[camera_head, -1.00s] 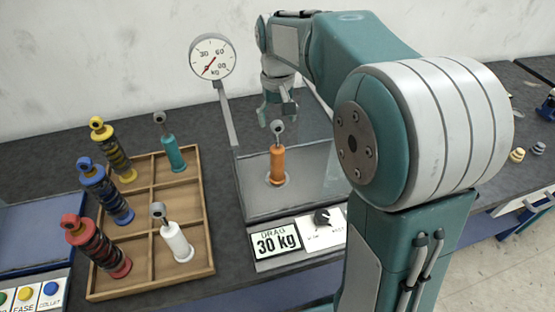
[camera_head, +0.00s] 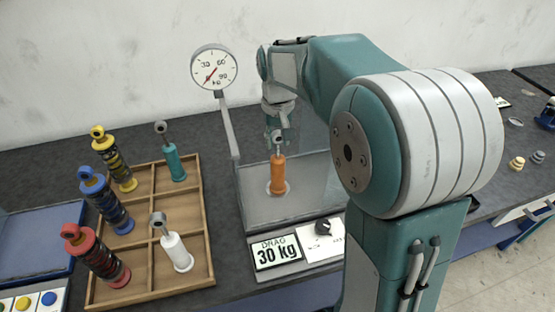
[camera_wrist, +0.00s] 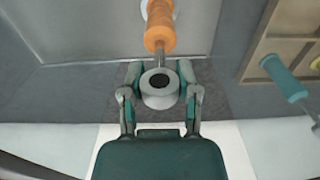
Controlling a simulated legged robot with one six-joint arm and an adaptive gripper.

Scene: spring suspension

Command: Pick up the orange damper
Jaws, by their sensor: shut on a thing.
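The orange damper (camera_head: 278,174) stands upright on the grey plate of the scale (camera_head: 250,208), its rod and grey ring end pointing up. In the wrist view the orange damper (camera_wrist: 160,36) shows its orange body at the top and its ring end toward the camera. The damper's base still appears seated in the white round socket.
A wooden tray (camera_head: 208,240) to the left holds a teal damper (camera_head: 173,158), a white damper (camera_head: 177,250) and yellow, blue and red spring units. A round dial gauge (camera_head: 214,68) on a post stands left of my gripper.

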